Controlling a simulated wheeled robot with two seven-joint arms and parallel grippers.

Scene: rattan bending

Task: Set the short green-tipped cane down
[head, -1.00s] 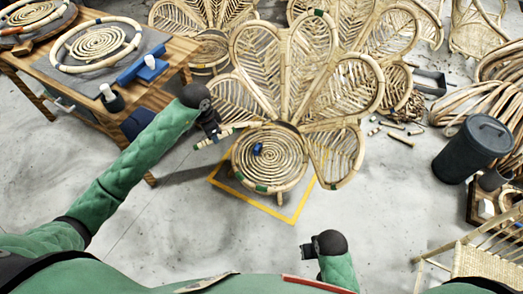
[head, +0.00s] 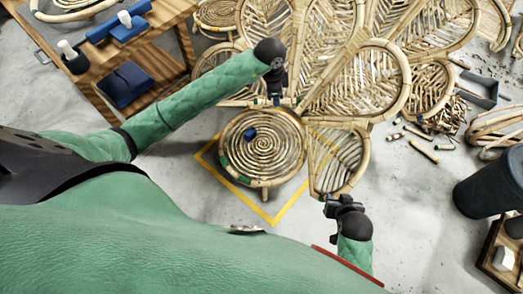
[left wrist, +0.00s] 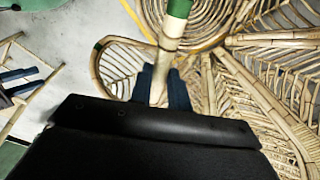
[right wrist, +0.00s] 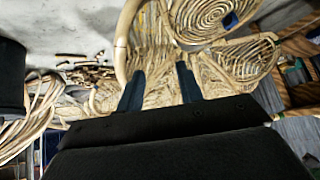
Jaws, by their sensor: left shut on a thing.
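My left gripper (head: 277,99) is shut on a short pale cane. In the left wrist view the cane (left wrist: 168,46) stands between the two dark fingers, with a green band (left wrist: 178,8) near its far end at the top edge. In the head view the gripper is over the back edge of the round spiral seat (head: 262,165) of the rattan peacock chair, at the foot of its petals; the cane is mostly hidden there. I cannot tell whether it touches the chair. My right gripper (head: 328,208) is open and empty, near the chair's lower right petal.
A small blue object (head: 250,132) lies on the seat. A yellow square (head: 269,217) marks the floor around the chair. A wooden workbench (head: 165,60) stands at upper left. Cane offcuts (head: 424,151) and a dark bin (head: 486,185) are at right. The floor in front is clear.

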